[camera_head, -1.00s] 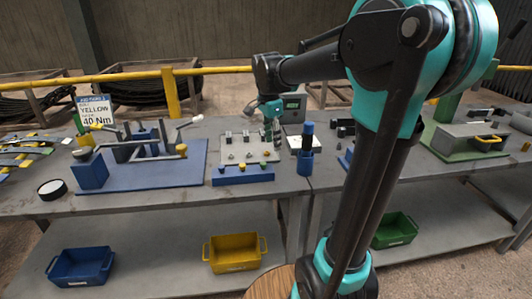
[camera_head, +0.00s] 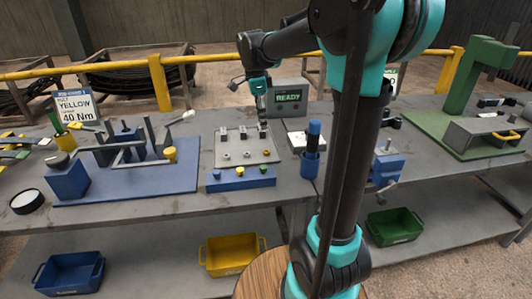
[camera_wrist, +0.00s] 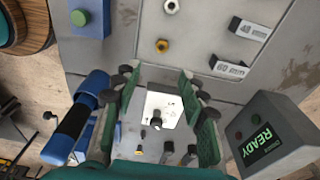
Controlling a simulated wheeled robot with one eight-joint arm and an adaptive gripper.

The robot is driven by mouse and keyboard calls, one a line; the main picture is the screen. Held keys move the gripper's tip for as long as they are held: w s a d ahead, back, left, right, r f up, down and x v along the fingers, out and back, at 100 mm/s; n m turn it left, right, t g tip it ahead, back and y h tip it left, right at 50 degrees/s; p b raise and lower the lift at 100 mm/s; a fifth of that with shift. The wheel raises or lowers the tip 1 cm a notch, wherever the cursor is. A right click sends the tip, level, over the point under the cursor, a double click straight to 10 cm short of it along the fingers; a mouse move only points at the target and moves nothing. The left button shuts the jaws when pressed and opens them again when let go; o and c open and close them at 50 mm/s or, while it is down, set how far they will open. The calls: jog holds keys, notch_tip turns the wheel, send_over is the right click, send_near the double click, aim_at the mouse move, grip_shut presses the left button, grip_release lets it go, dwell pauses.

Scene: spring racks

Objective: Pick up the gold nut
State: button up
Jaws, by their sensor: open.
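The gold nut (camera_wrist: 162,46) lies on the grey plate in the upper middle of the wrist view, with a silver nut (camera_wrist: 171,6) beyond it. In the head view it appears to be the rightmost nut (camera_head: 266,154) in the row on the plate (camera_head: 235,134). My gripper (camera_wrist: 162,100) is open and empty, its two green-padded fingers spread apart. In the wrist view the nut is above and beyond the fingertips, not between them. In the head view my gripper (camera_head: 262,112) hangs over the rear right part of the plate; its fingertips are hard to make out.
The READY box (camera_head: 289,97) stands behind. A blue button block (camera_head: 240,179) lies in front, and a blue fixture (camera_head: 125,180) stands left.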

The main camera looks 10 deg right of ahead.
send_over(267, 155)
jog(key=f, duration=0.7)
jog(key=shift+w+a+f, duration=0.35)
jog(key=shift+a, duration=0.05)
jog(key=shift+w+d+f, duration=0.1)
jog(key=shift+d+f, duration=0.05)
jog(key=shift+f, duration=1.2)
jog(key=shift+w+d+f, duration=0.1)
jog(key=shift+f, duration=1.2)
grip_shut()
